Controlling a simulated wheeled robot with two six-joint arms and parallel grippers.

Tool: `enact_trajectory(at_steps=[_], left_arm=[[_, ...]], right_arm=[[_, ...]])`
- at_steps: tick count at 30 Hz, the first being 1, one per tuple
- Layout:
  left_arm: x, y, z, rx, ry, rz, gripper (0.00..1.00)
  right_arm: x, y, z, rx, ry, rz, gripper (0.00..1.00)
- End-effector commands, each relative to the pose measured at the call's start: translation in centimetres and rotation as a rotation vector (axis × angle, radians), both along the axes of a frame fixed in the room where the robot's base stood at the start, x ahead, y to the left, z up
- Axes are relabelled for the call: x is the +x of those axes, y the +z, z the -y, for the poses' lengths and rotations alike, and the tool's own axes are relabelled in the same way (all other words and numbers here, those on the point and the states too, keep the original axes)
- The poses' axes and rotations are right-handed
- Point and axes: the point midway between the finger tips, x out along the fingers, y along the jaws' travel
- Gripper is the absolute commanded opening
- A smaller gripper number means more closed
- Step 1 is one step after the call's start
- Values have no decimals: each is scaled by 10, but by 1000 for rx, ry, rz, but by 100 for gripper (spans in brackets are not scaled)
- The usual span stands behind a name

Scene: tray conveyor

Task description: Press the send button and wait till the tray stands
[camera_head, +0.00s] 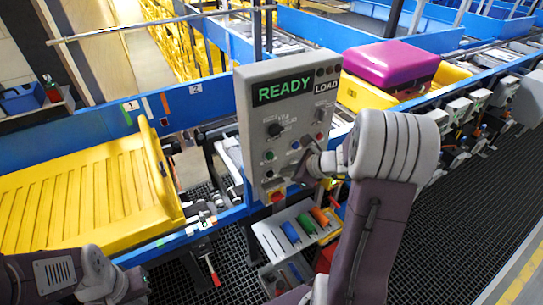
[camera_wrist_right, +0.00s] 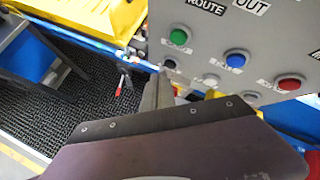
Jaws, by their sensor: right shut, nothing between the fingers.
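The grey control panel (camera_head: 292,125) stands at the middle of the head view, its green display reading READY beside a LOAD label. In the right wrist view it carries a green button (camera_wrist_right: 179,36), a blue button (camera_wrist_right: 235,58) and a red button (camera_wrist_right: 290,82); which one is the send button I cannot read. My right gripper (camera_wrist_right: 163,92) is shut and empty, its tip close to a dark knob (camera_wrist_right: 170,65) below the green button. Contact cannot be told. An empty yellow tray (camera_head: 85,190) lies at the left. Another yellow tray (camera_head: 361,96) carries a magenta suitcase (camera_head: 391,68).
A blue conveyor rail (camera_head: 190,238) runs past the panel. A shelf below the panel holds blue, green and orange items (camera_head: 305,226). A red-handled tool (camera_head: 211,270) hangs by the rail. Black grating (camera_head: 455,205) covers the floor at right.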

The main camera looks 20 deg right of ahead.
Motion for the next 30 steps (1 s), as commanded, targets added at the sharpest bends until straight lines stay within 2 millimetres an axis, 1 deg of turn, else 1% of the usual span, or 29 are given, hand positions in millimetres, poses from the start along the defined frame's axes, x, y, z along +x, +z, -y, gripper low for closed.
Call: enact_trajectory(at_steps=[1, 6, 12, 16, 30], left_arm=[[0, 4, 0, 0, 0, 0, 0], [0, 8, 0, 0, 0, 0, 0], [0, 9, 0, 0, 0, 0, 0], [0, 9, 0, 0, 0, 0, 0], [0, 9, 0, 0, 0, 0, 0]], right_arm=[[8, 2, -1, 0, 3, -1, 0], [30, 1, -3, -1, 2, 0, 0], [44, 0, -4, 0, 1, -1, 0], [47, 0, -4, 0, 0, 0, 0], [46, 0, -4, 0, 0, 0, 0]])
